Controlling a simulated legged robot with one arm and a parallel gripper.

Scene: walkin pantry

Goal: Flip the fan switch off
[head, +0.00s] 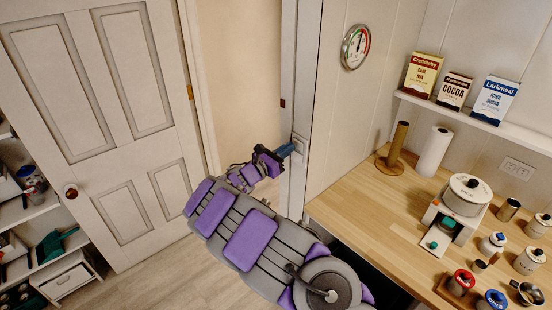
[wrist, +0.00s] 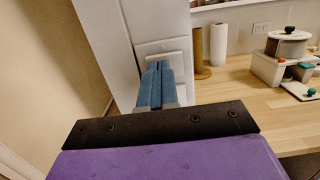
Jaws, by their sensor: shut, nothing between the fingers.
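A white switch plate (head: 300,140) is fixed on the narrow end face of the white wall beside the doorway. In the wrist view the plate (wrist: 176,44) shows straight ahead, partly covered by my fingers. My gripper (head: 292,147) is in front of the plate, its blue fingers pointing at it. In the wrist view the fingers of my gripper (wrist: 157,66) lie side by side, shut and empty, with their tips over the plate. I cannot tell whether they touch it. The switch's position and any label are not readable.
A wooden counter (head: 400,205) to the right holds a paper towel roll (head: 434,151), a scale-like appliance (head: 453,215) and several jars. A shelf with boxes (head: 480,115) and a round dial (head: 356,47) are above. A white door (head: 100,110) stands left; floor is clear before it.

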